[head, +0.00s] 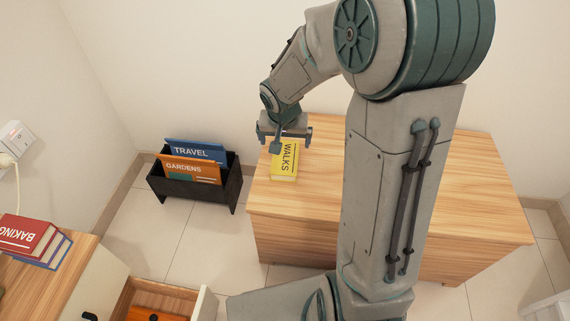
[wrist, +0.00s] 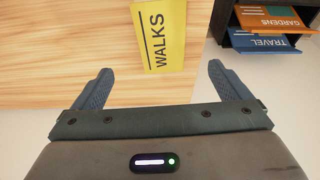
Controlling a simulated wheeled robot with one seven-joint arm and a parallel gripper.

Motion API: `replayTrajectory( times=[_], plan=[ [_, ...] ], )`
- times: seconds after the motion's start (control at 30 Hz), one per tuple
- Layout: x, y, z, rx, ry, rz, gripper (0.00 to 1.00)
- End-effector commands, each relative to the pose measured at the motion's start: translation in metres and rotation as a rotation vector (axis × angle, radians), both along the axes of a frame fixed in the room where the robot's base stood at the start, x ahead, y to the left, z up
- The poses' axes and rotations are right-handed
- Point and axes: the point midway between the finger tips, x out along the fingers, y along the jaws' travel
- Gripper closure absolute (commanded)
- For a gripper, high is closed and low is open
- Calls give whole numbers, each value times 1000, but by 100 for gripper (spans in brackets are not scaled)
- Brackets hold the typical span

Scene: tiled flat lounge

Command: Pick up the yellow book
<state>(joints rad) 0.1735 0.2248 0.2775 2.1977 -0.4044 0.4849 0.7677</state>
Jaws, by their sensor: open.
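The yellow book (head: 284,165), marked "WALKS", lies flat near the left end of a wooden cabinet top. It also shows in the wrist view (wrist: 164,30), with its far part cut off by the top edge. My gripper (head: 284,143) is above the book's far end in the head view and covers a little of it. In the wrist view my gripper (wrist: 155,80) has its two fingers wide apart, with nothing between them. The near end of the book lies just beyond the fingertips, roughly centred between them.
The wooden cabinet (head: 470,200) is otherwise bare where it shows. A black rack (head: 168,185) with a blue "TRAVEL" book (head: 196,150) and an orange "GARDENS" book (head: 188,170) stands on the floor to its left. A red "BAKING" book (head: 25,235) tops a stack at lower left, near an open drawer (head: 160,296).

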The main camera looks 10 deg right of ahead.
Motion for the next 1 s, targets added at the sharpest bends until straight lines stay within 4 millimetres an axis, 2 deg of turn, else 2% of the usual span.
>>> replayTrajectory(
  times=[0.03,0.23,0.57,0.83,1.0],
  plan=[
    [2,-1,-16,0,4,1,4],
    [13,-5,-52,0,2,0,4],
    [20,-7,-71,-1,1,0,4],
    [30,-7,-106,1,2,0,4],
    [34,-9,-115,0,1,1,4]
  ],
)
